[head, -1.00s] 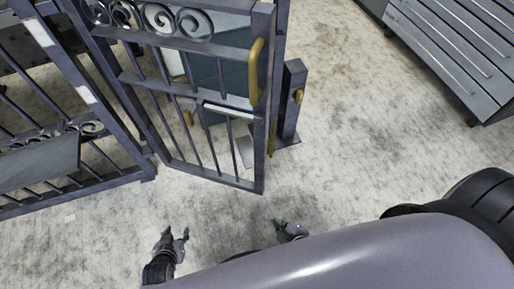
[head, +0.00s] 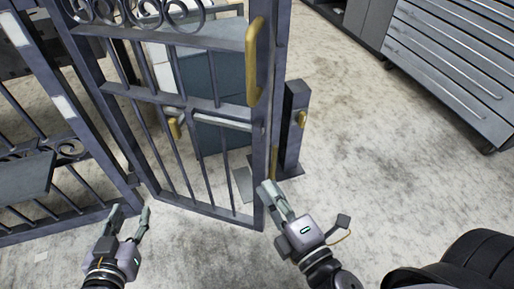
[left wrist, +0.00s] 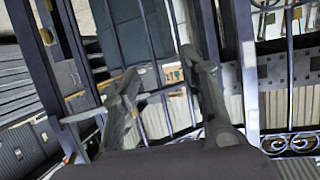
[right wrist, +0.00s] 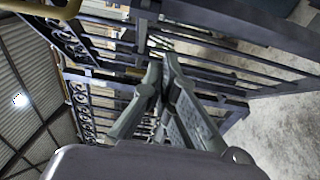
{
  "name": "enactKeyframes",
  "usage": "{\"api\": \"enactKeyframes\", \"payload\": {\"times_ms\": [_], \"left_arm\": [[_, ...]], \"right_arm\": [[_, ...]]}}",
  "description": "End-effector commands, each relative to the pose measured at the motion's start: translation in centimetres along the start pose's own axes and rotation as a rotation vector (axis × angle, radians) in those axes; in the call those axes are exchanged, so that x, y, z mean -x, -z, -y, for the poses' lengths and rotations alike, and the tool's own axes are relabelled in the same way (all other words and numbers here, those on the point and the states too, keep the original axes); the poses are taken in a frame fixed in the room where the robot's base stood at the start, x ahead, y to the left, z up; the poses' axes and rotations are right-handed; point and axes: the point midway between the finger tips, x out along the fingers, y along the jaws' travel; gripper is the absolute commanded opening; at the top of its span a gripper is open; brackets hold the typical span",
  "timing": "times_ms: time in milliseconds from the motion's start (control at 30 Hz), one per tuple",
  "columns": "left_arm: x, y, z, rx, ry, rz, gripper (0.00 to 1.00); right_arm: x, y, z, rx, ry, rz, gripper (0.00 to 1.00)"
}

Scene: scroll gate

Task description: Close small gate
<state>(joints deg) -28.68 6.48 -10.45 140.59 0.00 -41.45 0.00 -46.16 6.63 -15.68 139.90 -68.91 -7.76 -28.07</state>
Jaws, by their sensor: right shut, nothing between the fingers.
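The small gate (head: 190,102) is a dark metal frame with upright bars, scrolls on top and a brass handle (head: 252,62) on its free edge. It stands ajar, its free edge swung toward me and apart from the short latch post (head: 292,130). My right gripper (head: 268,190) is shut and empty, its fingertips at the lower free edge of the gate; I cannot tell if they touch. My left gripper (head: 130,214) is open and empty, low in front of the hinge side. Gate bars show beyond its fingers in the left wrist view (left wrist: 160,80).
A fixed fence panel (head: 60,150) stands at the left. A grey drawer cabinet (head: 455,65) is at the top right. A dark box-like object (head: 215,90) stands behind the gate.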

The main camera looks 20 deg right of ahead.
Motion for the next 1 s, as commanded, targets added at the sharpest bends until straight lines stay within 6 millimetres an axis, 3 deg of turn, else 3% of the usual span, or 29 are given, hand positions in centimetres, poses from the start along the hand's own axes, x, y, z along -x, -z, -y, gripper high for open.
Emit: {"api": "enactKeyframes", "payload": {"times_ms": [267,533,733,1000], "left_arm": [[2.0,-5.4,0.8,0.002,0.018,0.299,0.40],[5.5,-10.1,1.4,0.007,0.034,0.576,0.40],[7.2,-11.9,1.6,0.010,0.040,0.682,0.40],[7.5,-12.2,1.7,0.011,0.041,0.703,0.40]], "right_arm": [[-2.8,0.0,-0.3,0.002,-0.003,-0.003,0.00],[-6.8,-0.1,-0.3,0.004,-0.003,-0.001,0.00],[-9.7,-0.9,-0.1,0.007,-0.001,-0.001,0.00],[-11.4,-2.7,0.1,0.002,0.002,0.000,0.00]]}}
